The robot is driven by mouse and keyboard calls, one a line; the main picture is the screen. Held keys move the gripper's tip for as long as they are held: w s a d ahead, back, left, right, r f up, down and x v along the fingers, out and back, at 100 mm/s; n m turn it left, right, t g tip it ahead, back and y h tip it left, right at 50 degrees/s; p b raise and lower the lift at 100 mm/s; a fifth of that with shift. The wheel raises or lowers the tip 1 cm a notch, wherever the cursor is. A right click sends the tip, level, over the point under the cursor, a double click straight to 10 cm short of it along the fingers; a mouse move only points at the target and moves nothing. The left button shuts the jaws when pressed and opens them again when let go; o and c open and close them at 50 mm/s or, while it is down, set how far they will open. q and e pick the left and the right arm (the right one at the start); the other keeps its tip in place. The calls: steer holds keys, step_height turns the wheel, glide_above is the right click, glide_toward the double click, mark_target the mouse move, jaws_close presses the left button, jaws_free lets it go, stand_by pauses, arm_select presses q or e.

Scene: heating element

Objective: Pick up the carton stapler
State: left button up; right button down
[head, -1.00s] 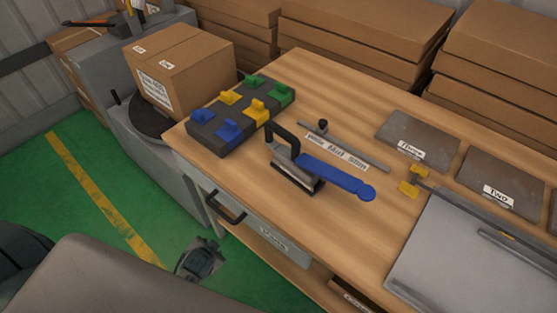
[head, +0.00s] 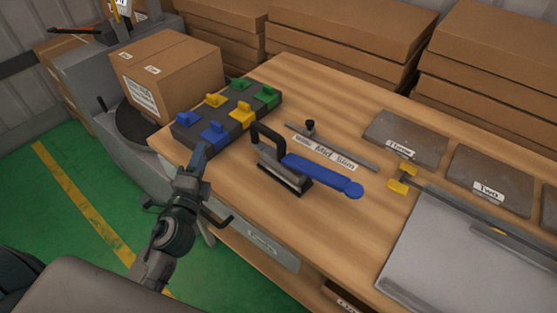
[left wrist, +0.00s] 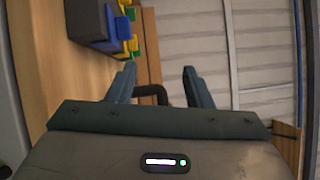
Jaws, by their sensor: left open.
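The carton stapler (head: 289,179) stands on the wooden table, with a black looped handle at its left end, a grey body and a long blue lever pointing right. My left gripper (head: 201,158) is at the table's front edge, to the left of the stapler and apart from it. In the left wrist view, my open left gripper (left wrist: 157,84) has its two fingers spread. A black curved bar, apparently the stapler handle (left wrist: 152,91), shows beyond and between them. My right gripper is not in view.
A dark block with blue, yellow and green clips (head: 229,119) lies behind the left gripper. A metal rule (head: 335,148) lies behind the stapler. Grey plates (head: 405,138) and a large grey board (head: 455,260) are to the right.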

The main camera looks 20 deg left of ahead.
arm_select(q)
steer(key=w+d+r+m+t+h, duration=0.15)
steer(key=d+m+h, duration=0.35)
steer(key=m+h, duration=0.5)
steer(key=m+g+h, duration=0.4)
steer(key=m+g, duration=0.2)
steer(key=m, duration=0.9)
glide_toward(278, 152)
steer(key=shift+w, duration=0.4)
steer(key=shift+w+d, duration=0.2)
steer(key=shift+w, duration=0.1)
steer(key=p+x, duration=0.1)
steer(key=x, duration=0.2)
steer(key=shift+w+d, duration=0.1)
steer(key=shift+w, duration=0.1)
steer(key=shift+w+d+p, duration=0.3)
steer(key=shift+w+d, duration=0.1)
steer(key=p+x, duration=0.2)
steer(key=x, duration=0.2)
steer(key=shift+w+d+r, duration=0.1)
steer(key=shift+w+d, duration=0.1)
steer(key=shift+d, duration=0.2)
steer(key=shift+w+d, duration=0.1)
steer(key=shift+w, duration=0.1)
jaws_close()
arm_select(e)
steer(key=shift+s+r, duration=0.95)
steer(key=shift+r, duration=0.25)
